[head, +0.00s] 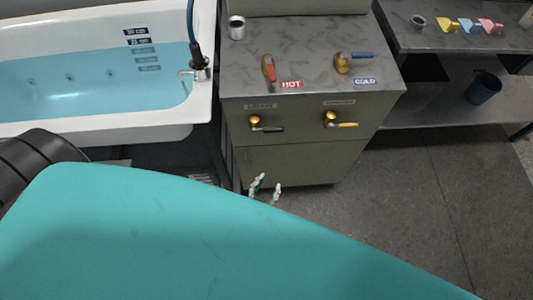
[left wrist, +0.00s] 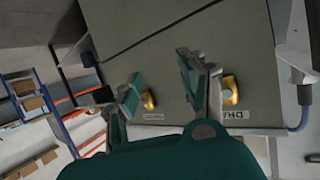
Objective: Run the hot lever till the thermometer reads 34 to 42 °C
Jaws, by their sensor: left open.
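The hot lever (head: 268,68), with a red handle, stands on the grey cabinet top beside a red HOT label (head: 291,84). The cold lever (head: 358,56), with a blue handle, is to its right by a blue COLD label (head: 365,81). My left gripper (head: 265,188) is open and low in front of the cabinet, apart from both levers. In the left wrist view its two fingers (left wrist: 162,85) are spread with nothing between them, and brass fittings (left wrist: 230,90) show behind them. I cannot make out a thermometer reading. My right gripper is out of view.
A white bathtub (head: 100,140) with blue water (head: 90,82) is at the left, a dark hose (head: 193,45) at its corner. Two brass taps (head: 266,123) (head: 340,119) stick out of the cabinet front. A bench (head: 430,40) and blue bucket (head: 483,88) are at right.

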